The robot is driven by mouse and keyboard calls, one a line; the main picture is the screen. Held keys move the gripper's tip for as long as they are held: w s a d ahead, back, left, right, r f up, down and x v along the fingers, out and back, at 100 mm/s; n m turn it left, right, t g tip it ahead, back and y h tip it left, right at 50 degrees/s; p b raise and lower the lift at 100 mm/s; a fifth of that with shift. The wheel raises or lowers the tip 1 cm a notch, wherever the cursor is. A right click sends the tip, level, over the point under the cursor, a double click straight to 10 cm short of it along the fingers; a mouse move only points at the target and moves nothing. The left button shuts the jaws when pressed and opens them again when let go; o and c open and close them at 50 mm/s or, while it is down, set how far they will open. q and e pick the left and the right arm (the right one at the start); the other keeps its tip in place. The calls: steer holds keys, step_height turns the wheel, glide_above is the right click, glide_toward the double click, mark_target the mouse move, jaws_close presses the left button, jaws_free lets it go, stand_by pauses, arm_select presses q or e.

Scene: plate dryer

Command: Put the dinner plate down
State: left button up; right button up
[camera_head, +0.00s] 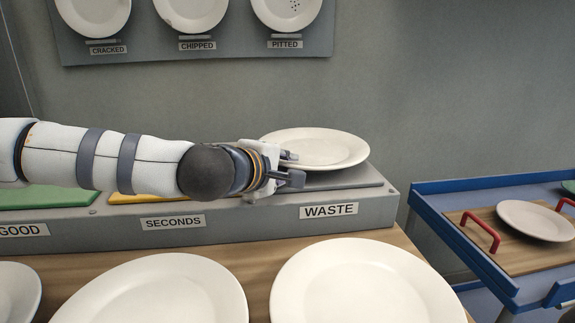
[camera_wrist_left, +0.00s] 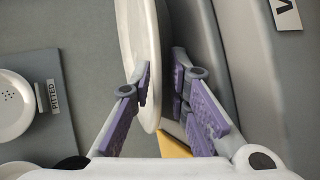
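A white dinner plate (camera_head: 325,148) lies nearly flat at the grey WASTE pad (camera_head: 345,181). Whether its underside touches the pad is hidden. My left gripper (camera_head: 293,168) is at the plate's near left rim. In the left wrist view the plate (camera_wrist_left: 137,35) shows nearly edge-on, with its rim between the two fingers (camera_wrist_left: 160,88). One finger is over its upper face, the other on the underside, with a visible gap beside the rim, so the gripper looks open. My right gripper is not in view.
SECONDS (camera_head: 173,223) and GOOD (camera_head: 24,230) labels mark the ledge's other places. Large white plates (camera_head: 360,285) stand in front. A blue cart (camera_head: 450,185) with a red-handled board and a plate (camera_head: 535,220) is at right. Sample plates (camera_head: 288,10) hang above.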

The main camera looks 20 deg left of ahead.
arm_select(q)
steer(key=shift+r, duration=0.1)
steer(key=shift+s+r, duration=0.2)
steer(key=shift+r, duration=0.1)
steer(key=p+v, duration=0.2)
steer(key=v, duration=0.9)
steer(key=shift+s, duration=0.25)
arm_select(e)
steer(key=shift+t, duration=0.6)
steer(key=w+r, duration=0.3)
arm_select(q)
steer(key=shift+f, duration=0.1)
